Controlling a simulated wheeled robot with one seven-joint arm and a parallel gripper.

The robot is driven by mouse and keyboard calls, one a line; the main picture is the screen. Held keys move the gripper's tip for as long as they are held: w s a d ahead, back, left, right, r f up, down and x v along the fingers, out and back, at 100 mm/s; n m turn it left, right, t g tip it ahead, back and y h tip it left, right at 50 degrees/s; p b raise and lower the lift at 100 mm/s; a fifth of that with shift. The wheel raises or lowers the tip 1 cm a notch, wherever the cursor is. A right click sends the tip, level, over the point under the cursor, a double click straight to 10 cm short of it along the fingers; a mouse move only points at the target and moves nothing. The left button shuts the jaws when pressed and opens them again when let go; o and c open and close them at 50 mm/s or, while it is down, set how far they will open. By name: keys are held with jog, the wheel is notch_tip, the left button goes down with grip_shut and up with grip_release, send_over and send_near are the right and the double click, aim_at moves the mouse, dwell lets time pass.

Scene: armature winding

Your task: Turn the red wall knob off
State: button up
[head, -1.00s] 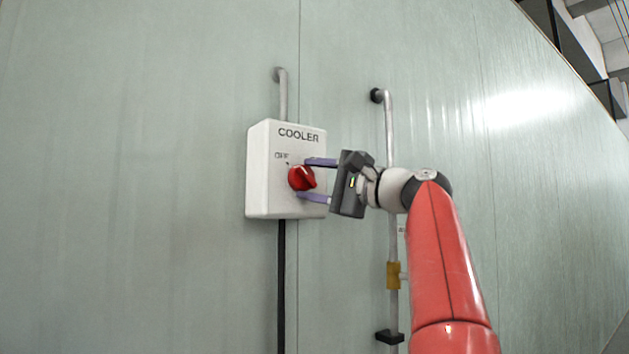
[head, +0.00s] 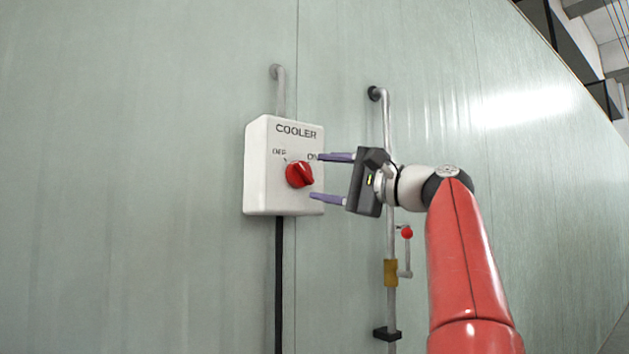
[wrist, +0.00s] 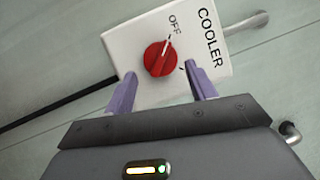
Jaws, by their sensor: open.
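The red knob (head: 300,174) is on the front of a white box marked COOLER (head: 262,180) on the wall. It also shows in the wrist view (wrist: 160,58), where a pale line on it appears to point toward the OFF mark. In the head view, OFF is at the knob's upper left and ON at its upper right, partly behind a finger. My gripper (head: 316,176) is open and empty, to the right of the knob. Its two purple fingers point at the box and stand apart from the knob. The fingers also show in the wrist view (wrist: 160,72).
A grey pipe (head: 388,130) runs down the wall behind my gripper, with a yellow fitting (head: 390,273) and a small red-balled lever (head: 407,234) lower down. A black cable (head: 279,285) hangs below the box. The wall left of the box is clear.

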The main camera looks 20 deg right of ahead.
jog(key=v, duration=0.4)
jog(key=shift+s, duration=0.1)
dwell(0.3)
